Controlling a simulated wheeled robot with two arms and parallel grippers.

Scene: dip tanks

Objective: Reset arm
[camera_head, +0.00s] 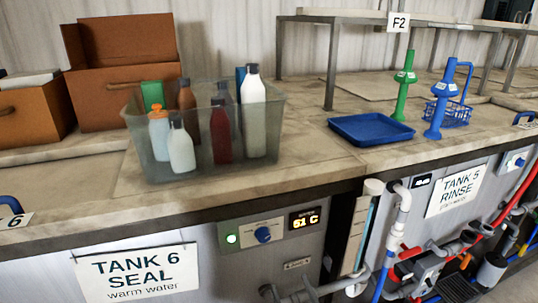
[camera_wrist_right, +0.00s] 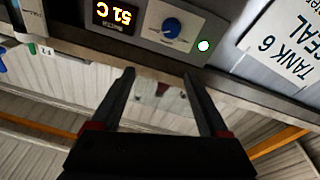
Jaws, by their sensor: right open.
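My right gripper (camera_wrist_right: 158,74) shows in the right wrist view, with its two dark fingers spread apart. I see nothing held between them. The fingers point toward the front panel of Tank 6, which appears upside down there, with the display (camera_wrist_right: 116,14) and blue knob (camera_wrist_right: 171,27) beyond the fingertips. I cannot make out either gripper in the head view. My left gripper is in neither view.
A clear bin (camera_head: 138,165) of several bottles stands on the Tank 6 counter (camera_head: 310,160). Pipes (camera_head: 395,235) run below. Brown boxes (camera_head: 125,100) stand back left.

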